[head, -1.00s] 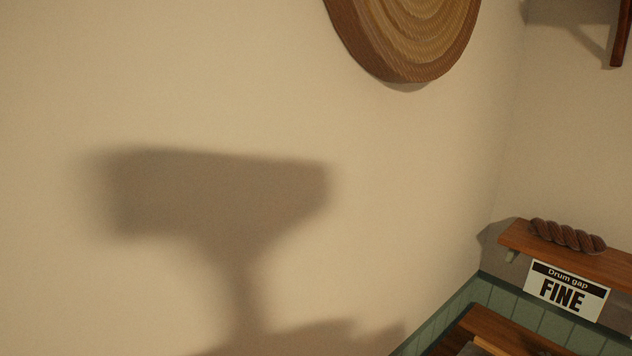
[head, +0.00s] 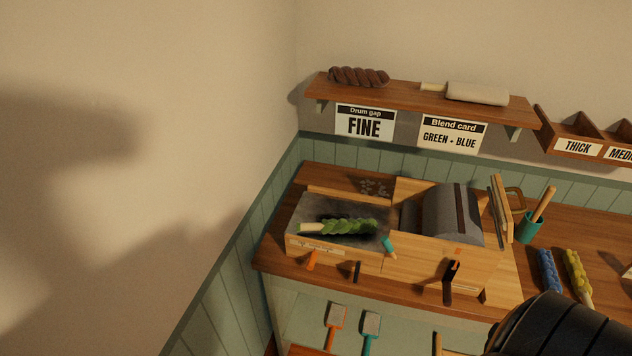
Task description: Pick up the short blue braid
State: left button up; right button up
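A blue braid (head: 549,270) lies on the wooden bench at the right of the head view. Its near end is close to, and perhaps partly behind, a black rounded part of my own body at the lower right. I cannot tell its full length. A yellow braid with a pale end (head: 576,274) lies just to its right, with a narrow gap between. No gripper fingers show in the head view.
A wooden drum machine (head: 452,215) stands left of the braids, with a green braid (head: 350,227) on its feed tray. A teal cup with a wooden tool (head: 531,228) stands behind the blue braid. A wall shelf (head: 415,102) holds a brown braid (head: 358,76).

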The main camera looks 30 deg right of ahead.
aim_at(551, 280)
jog(key=z, duration=0.9)
jog(key=l+z, duration=0.1)
jog(key=z, duration=1.65)
jog(key=i+l+u, duration=0.15)
jog(key=i+l, duration=0.2)
jog(key=l, duration=0.1)
